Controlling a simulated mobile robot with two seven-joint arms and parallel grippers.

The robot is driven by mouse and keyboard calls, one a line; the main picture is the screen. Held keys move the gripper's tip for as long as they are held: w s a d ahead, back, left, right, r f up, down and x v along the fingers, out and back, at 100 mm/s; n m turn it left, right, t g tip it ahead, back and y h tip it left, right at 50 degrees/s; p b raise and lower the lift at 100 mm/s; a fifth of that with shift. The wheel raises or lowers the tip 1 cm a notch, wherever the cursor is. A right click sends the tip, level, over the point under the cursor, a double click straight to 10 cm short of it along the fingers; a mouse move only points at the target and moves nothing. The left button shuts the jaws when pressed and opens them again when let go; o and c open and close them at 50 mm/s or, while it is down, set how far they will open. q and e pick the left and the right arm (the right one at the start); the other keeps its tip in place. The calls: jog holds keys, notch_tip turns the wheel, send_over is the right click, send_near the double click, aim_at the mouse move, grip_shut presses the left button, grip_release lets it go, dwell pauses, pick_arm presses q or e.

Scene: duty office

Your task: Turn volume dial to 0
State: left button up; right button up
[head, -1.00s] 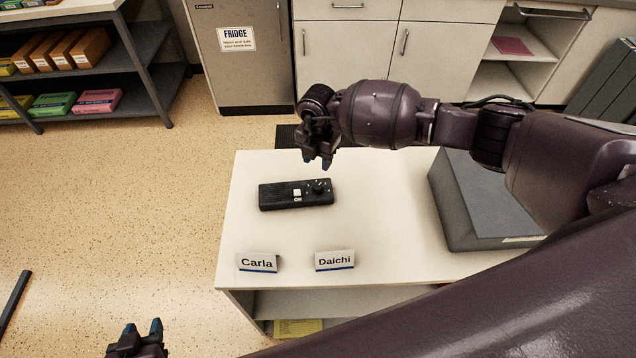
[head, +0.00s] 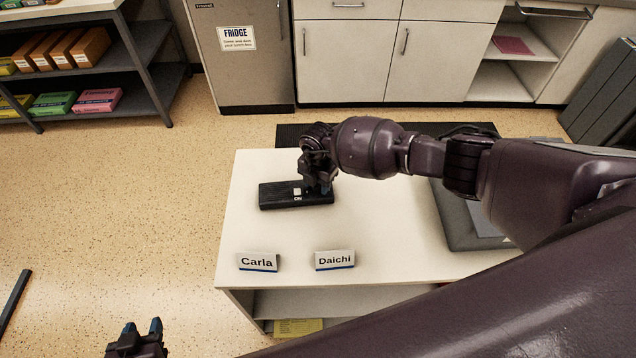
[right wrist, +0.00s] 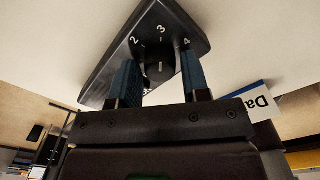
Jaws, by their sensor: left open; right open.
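A black box-shaped device (head: 275,196) lies on the white table, with a small white switch plate (head: 297,193) on its top. In the right wrist view the black panel (right wrist: 178,22) shows a round black volume dial (right wrist: 158,66) with a pointer line and the numbers 2, 3 and 4 around it. My right gripper (head: 321,190) is down over the right end of the device and hides the dial in the head view. In the right wrist view its two open fingers (right wrist: 162,82) stand on either side of the dial. My left gripper (head: 142,328) is open and empty, low at the left.
Name cards reading Carla (head: 258,262) and Daichi (head: 335,260) stand at the table's front edge. A grey box (head: 455,222) is on the right of the table (head: 240,232), partly behind my right arm.

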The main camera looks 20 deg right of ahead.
jog(key=shift+f, duration=0.15)
jog(key=c, duration=0.6)
jog(key=shift+c, duration=0.2)
